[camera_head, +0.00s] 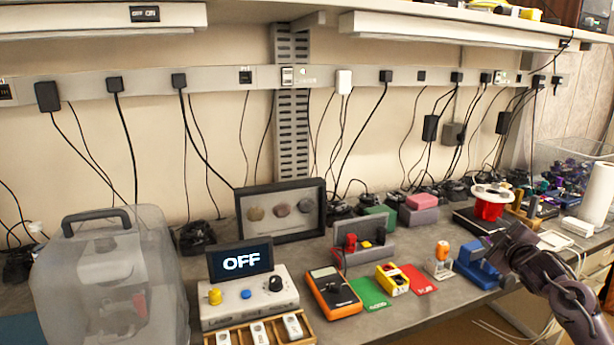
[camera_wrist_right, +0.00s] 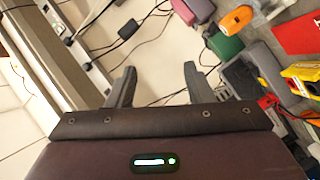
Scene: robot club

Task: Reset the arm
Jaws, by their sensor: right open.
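My right arm comes in from the lower right in the head view, and its gripper (camera_head: 500,243) is above the right part of the bench, close to a blue holder (camera_head: 478,266). In the right wrist view the right gripper (camera_wrist_right: 157,85) is open, its two dark fingers spread apart with nothing between them. That view looks past the fingers toward the wall and cables, with bench items at its right side. My left arm and gripper do not show in either view.
The grey bench (camera_head: 400,318) holds an OFF display (camera_head: 241,262), a control box (camera_head: 248,297), an orange multimeter (camera_head: 333,292), a yellow device (camera_head: 392,279), a clear case (camera_head: 108,280) and a framed panel (camera_head: 281,211). A red can-like object (camera_head: 488,209) stands behind my right gripper.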

